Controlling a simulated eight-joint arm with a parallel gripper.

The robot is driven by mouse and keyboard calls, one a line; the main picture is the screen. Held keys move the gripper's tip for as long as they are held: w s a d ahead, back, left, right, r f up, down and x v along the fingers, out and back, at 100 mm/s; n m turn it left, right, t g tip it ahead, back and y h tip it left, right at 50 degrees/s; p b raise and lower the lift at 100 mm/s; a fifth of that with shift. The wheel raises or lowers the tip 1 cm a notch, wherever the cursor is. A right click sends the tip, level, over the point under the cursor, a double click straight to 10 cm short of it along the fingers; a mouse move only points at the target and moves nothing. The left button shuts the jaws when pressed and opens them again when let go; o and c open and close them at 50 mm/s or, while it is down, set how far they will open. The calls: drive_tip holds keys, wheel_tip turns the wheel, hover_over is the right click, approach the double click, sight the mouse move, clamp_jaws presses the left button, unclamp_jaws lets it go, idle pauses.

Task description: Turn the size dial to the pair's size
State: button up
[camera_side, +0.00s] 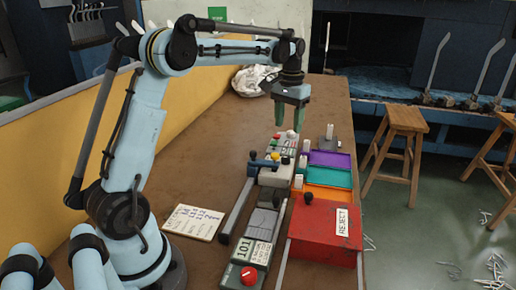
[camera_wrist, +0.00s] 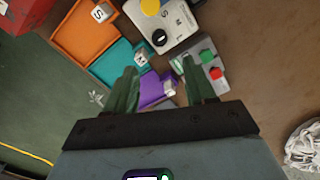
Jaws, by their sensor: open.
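The size dial is a small black knob (camera_wrist: 160,38) on a cream box (camera_wrist: 178,22) marked S, M and L in the wrist view. Which letter its pale mark points at is too small to tell for sure. In the side view the cream box (camera_side: 275,176) stands in the row of devices, and the dial itself is hard to make out. My gripper (camera_side: 289,129) hangs fingers down above the far end of that row, beyond the box. Its green fingers are apart and empty in the wrist view (camera_wrist: 160,72), with the dial ahead between them. No sock pair can be identified.
Orange (camera_wrist: 85,37), teal (camera_wrist: 112,62) and purple (camera_wrist: 155,90) trays lie beside the box. A red reject bin (camera_side: 325,232), a 101 display (camera_side: 244,246), a red knob (camera_side: 248,276) and a written card (camera_side: 193,222) are nearer. A panel with green and red buttons (camera_wrist: 214,82) is close to my fingers.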

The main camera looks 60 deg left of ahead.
sight(287, 157)
wheel_tip(287, 157, down, 11)
drive_tip(key=shift+r, duration=0.15)
drive_tip(key=shift+c, duration=0.5)
clamp_jaws()
